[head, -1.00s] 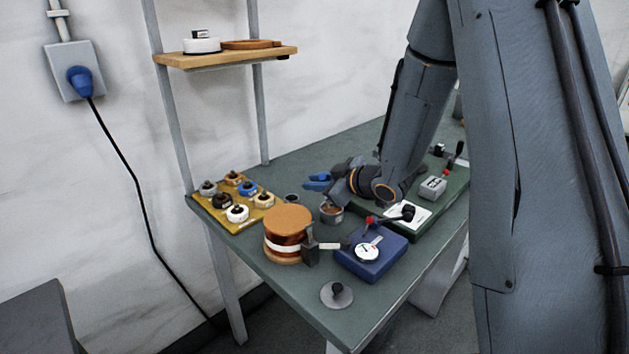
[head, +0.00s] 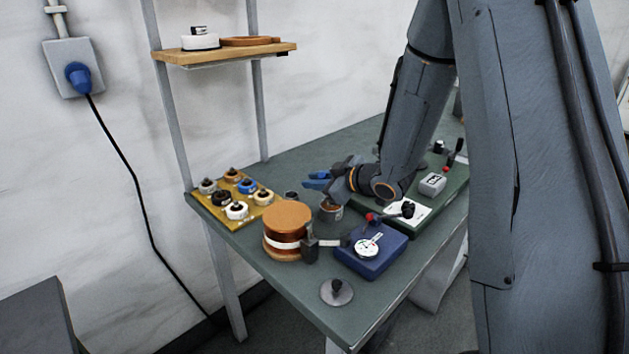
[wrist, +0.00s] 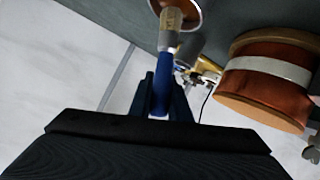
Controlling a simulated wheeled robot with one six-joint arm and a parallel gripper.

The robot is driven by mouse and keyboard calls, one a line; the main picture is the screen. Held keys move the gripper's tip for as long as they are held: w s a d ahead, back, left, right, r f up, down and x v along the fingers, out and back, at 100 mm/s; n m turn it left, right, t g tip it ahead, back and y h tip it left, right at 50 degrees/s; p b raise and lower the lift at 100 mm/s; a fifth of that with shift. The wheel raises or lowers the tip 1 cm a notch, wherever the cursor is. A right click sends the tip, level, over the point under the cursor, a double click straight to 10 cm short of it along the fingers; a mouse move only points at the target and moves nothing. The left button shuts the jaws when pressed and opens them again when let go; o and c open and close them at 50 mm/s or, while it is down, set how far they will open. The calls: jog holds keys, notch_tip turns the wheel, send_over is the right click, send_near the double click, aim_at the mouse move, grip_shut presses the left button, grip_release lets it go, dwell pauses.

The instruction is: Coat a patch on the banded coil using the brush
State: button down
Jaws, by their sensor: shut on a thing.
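The banded coil (head: 287,216) stands on the bench with wooden end discs, copper winding and a white band (head: 275,242). It also shows at the right of the wrist view (wrist: 262,95). My gripper (head: 332,182) is behind and right of the coil, apart from it. In the wrist view my gripper (wrist: 163,95) is shut on the blue handle of the brush (wrist: 162,75). The brush's pale head end overlaps the opening of a small pot (wrist: 187,12) with brown contents; I cannot tell whether it touches them. The pot also shows in the head view (head: 330,213).
A yellow tray (head: 213,212) with several small spools lies left of the coil. A blue box (head: 370,262) with a dial stands right of it, with a dark clamp-like block (head: 310,250) between. A grey disc with a knob (head: 337,292) is at the front. A shelf (head: 225,55) hangs above.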

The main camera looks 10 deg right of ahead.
jog(key=shift+s+f, duration=0.1)
jog(key=shift+f, duration=0.45)
dwell(1.3)
jog(key=shift+r, duration=0.15)
notch_tip(320, 180, up, 7)
jog(key=p, duration=0.5)
jog(key=shift+p, duration=0.3)
dwell(0.5)
